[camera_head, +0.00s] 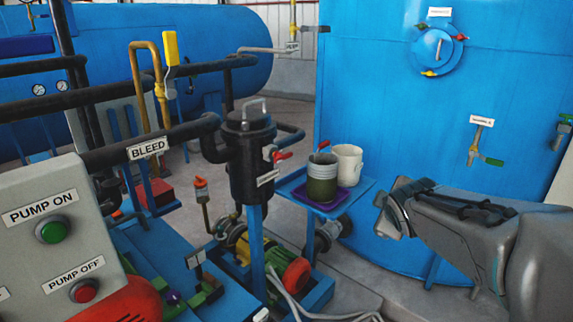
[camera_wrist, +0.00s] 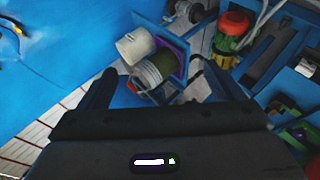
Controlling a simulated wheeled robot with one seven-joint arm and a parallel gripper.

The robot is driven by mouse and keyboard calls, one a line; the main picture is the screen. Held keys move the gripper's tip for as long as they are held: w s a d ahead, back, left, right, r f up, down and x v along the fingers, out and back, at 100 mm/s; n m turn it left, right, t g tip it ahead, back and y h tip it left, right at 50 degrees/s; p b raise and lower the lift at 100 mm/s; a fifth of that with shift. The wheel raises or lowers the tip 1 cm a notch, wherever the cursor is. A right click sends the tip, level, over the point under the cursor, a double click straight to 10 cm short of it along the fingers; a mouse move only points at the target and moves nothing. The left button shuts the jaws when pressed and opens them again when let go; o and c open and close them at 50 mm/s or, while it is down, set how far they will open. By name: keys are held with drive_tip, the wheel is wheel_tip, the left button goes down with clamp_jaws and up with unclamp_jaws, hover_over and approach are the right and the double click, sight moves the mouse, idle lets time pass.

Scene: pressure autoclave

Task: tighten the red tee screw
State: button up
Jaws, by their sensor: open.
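The blue tank has a round hatch (camera_head: 436,50) high on its wall, with small coloured tee screws around its rim. The red tee screw cannot be made out there.
A green bucket (camera_head: 322,180) and a white bucket (camera_head: 347,165) stand on a blue shelf (camera_head: 359,191) left of my gripper. A green-handled tap (camera_head: 483,155) sticks out from the tank near my arm. A pump-button box (camera_head: 50,240) stands at the left.

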drive_tip(key=w+a+r+n+t+y+b, duration=0.2)
drive_tip(key=w+n+t, duration=0.2)
drive_tip(key=w+n, duration=0.45)
drive_tip(key=n+g+y+b, duration=0.45)
drive_tip(key=n+y, duration=0.95)
drive_tip(key=n, duration=1.2)
approach(283, 157)
drive_tip(key=shift+m+t, duration=0.25)
drive_tip(key=shift+t, duration=0.1)
drive_tip(key=p+x, duration=0.1)
drive_tip(key=x, duration=0.9)
drive_tip(key=shift+a+f+p, duration=0.1)
drive_tip(key=shift+a+p, duration=0.2)
drive_tip(key=shift+a, duration=0.1)
drive_tip(key=c, duration=1)
